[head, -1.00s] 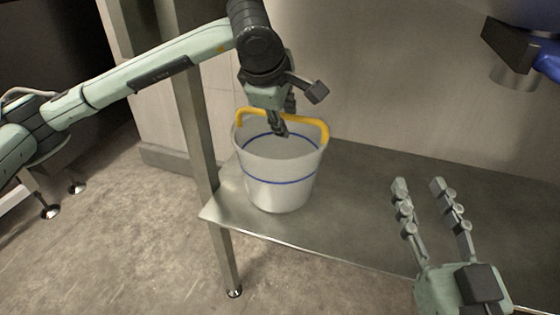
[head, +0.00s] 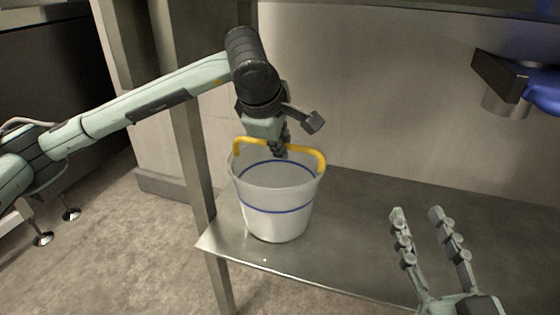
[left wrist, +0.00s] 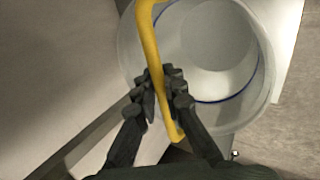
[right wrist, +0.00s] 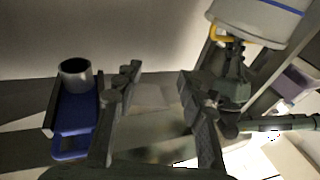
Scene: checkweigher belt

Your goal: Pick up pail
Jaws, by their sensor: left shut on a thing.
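The pail (head: 275,212) is white with blue bands and a yellow handle (head: 308,153). It stands upright at the left end of the steel shelf (head: 350,232); I see no clear gap under it. My left gripper (head: 279,151) is above the pail's rim, shut on the raised handle. The left wrist view shows the fingers (left wrist: 166,82) on either side of the handle (left wrist: 147,38), with the pail (left wrist: 205,40) behind. My right gripper (head: 418,211) is open and empty, right of the pail. The pail (right wrist: 258,16) also shows upside down in the right wrist view.
A shelf post (head: 190,150) stands just left of the pail. A wall is behind the shelf. A blue device with a metal cup (head: 505,103) is at the upper right. The shelf right of the pail is bare.

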